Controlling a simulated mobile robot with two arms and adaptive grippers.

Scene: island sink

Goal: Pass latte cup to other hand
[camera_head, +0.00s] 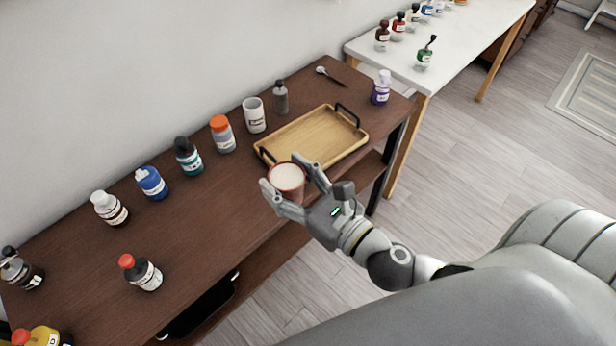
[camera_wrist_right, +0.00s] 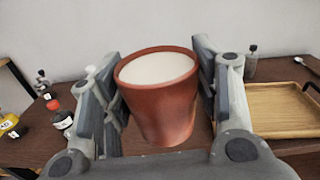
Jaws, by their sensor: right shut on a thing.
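The latte cup (camera_head: 287,179) is reddish-brown with a pale, milky top. It is upright between the fingers of my right gripper (camera_head: 293,186), near the front edge of the brown table and beside the wooden tray. In the right wrist view the cup (camera_wrist_right: 160,100) sits between both finger pads of the right gripper (camera_wrist_right: 160,95), which is shut on it. The cup's far side is hidden there. My left gripper is in neither view.
The wooden tray (camera_head: 338,146) with black handles lies on the brown table (camera_head: 205,235). Several bottles line the back, including a blue one (camera_head: 151,182) and an orange-capped one (camera_head: 222,134). A red-capped bottle (camera_head: 141,272) stands near the front. A white table (camera_head: 455,40) holds small bottles.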

